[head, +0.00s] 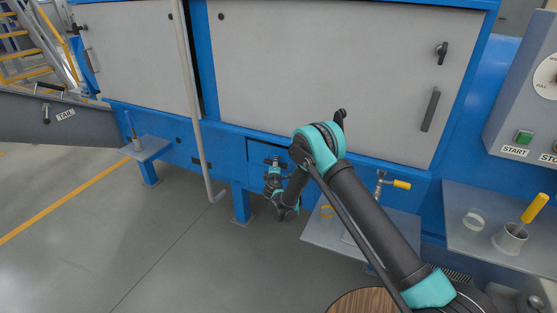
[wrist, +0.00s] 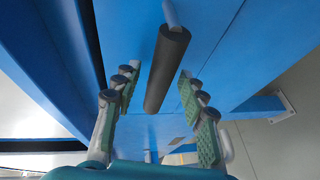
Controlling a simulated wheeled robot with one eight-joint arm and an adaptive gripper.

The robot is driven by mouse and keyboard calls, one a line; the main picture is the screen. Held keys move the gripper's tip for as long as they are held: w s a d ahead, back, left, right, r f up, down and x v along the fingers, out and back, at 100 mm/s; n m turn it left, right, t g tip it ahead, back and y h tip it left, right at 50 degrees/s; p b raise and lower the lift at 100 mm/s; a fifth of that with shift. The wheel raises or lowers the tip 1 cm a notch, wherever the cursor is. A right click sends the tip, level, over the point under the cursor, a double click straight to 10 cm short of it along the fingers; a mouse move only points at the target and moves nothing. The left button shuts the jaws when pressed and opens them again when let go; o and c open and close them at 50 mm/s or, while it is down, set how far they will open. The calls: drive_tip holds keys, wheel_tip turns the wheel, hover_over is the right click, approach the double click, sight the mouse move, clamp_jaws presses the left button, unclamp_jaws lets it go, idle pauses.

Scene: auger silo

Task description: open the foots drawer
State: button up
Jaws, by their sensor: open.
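The foots drawer (head: 258,150) is a blue front set low in the blue machine frame, partly hidden by my arm in the head view. It looks flush with the frame there. In the wrist view a dark cylindrical handle (wrist: 166,70) stands out from a blue face (wrist: 215,35). My gripper (wrist: 159,75) is open, with one green-padded finger on each side of the handle and visible gaps to both. In the head view my gripper (head: 275,164) is in front of the drawer, and the handle cannot be made out there.
A grey hanging pipe (head: 191,100) is left of my gripper. A blue leg (head: 241,203) stands below it. The floor (head: 130,225) is clear at left.

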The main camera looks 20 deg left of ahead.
drive_tip(key=shift+w+a, duration=0.1)
drive_tip(key=shift+w, duration=0.25)
clamp_jaws()
